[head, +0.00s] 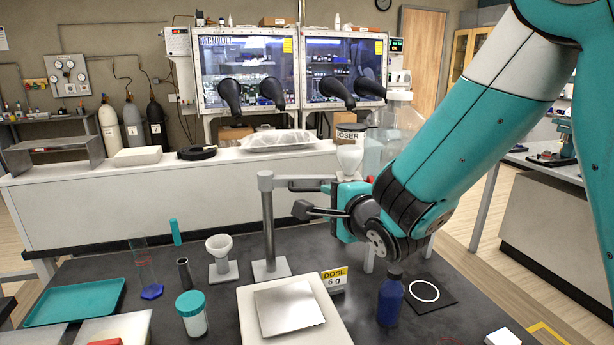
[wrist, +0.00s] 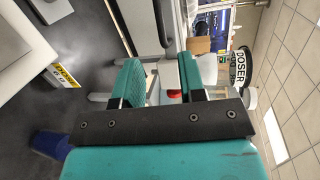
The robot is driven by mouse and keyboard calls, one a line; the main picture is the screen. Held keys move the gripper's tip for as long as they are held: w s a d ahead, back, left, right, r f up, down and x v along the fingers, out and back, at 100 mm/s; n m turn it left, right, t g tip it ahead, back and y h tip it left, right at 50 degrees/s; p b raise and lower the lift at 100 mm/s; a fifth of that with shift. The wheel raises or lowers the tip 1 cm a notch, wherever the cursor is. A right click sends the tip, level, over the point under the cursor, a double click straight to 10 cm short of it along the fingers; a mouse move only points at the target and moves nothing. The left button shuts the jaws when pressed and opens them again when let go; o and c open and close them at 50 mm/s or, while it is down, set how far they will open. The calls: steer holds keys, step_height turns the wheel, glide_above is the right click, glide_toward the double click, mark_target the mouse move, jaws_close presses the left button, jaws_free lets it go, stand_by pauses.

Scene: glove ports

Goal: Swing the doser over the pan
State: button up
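The doser (head: 350,157), a white funnel-like vessel with a black DOSER label, is at the end of a grey swing arm on a post (head: 268,225). It hangs right of and behind the square metal pan (head: 288,308), not over it. My gripper (head: 343,193) is just below the doser and hides its lower part. In the wrist view my gripper (wrist: 160,82) has its two teal fingers apart, with a pale part and a bit of red between or behind them. The doser's label (wrist: 238,68) shows right of the fingers. I cannot tell whether they touch anything.
A "DOSE 6 g" sign (head: 335,280) stands beside the balance. A blue bottle (head: 390,300) is below my arm, near a black mat with a white ring (head: 424,291). A white funnel on a stand (head: 220,258) and a teal-lidded jar (head: 192,314) stand left of the post.

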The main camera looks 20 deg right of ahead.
mark_target(308, 191)
steer(key=p+x, duration=0.3)
steer(key=x, duration=0.7)
steer(key=shift+r+p, duration=0.1)
steer(key=shift+p, duration=0.3)
steer(key=shift+w+a+f, duration=0.1)
steer(key=shift+w+f, duration=0.2)
steer(key=shift+w, duration=0.4)
jaws_close()
